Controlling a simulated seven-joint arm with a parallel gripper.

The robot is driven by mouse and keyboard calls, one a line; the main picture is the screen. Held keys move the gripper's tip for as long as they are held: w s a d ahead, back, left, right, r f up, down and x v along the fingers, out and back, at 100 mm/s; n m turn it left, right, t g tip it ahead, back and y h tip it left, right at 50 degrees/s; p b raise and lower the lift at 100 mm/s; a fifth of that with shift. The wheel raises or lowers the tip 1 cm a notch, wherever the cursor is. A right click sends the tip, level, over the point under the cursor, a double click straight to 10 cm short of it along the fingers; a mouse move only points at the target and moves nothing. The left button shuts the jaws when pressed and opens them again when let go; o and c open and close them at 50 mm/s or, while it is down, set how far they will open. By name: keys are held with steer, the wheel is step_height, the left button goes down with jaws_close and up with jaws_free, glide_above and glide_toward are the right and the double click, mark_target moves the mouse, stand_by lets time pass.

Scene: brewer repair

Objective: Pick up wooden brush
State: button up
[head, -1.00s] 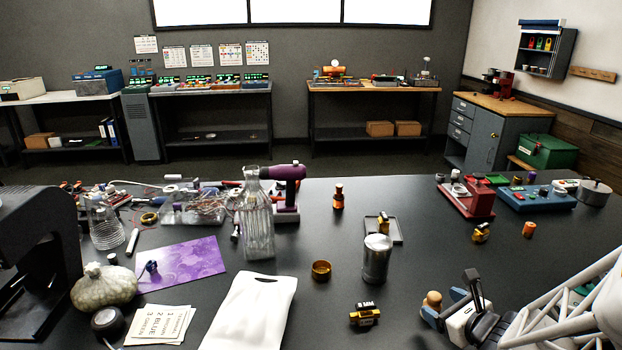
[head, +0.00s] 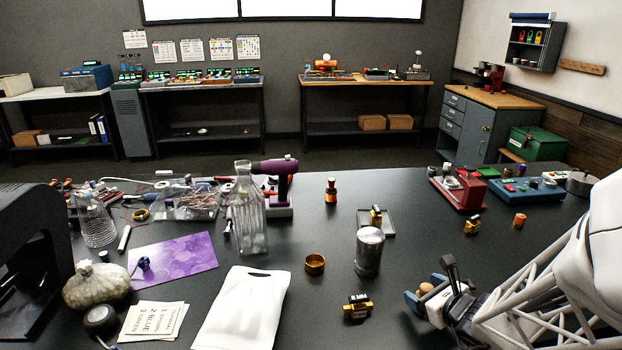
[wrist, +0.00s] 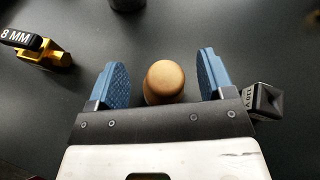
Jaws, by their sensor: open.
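The wooden brush (head: 427,289) shows as a rounded tan wooden knob near the front right of the dark table. In the wrist view its round wooden top (wrist: 164,80) lies between the two blue finger pads, with a gap on each side. Its lower part and any bristles are hidden. My gripper (head: 423,291) is open around the knob and holds nothing. In the wrist view the fingers of my gripper (wrist: 164,84) stand left and right of the wood, seemingly apart from it.
A black and gold 8 mm block (head: 357,307) lies left of my gripper. A white bag (head: 240,310) lies at the front. The table around the brush is mostly clear.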

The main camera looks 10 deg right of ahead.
mark_target(426, 288)
steer(key=c, duration=1)
steer(key=shift+r, duration=0.15)
step_height(426, 288, up, 10)
steer(key=shift+f, duration=0.1)
stand_by(0.9)
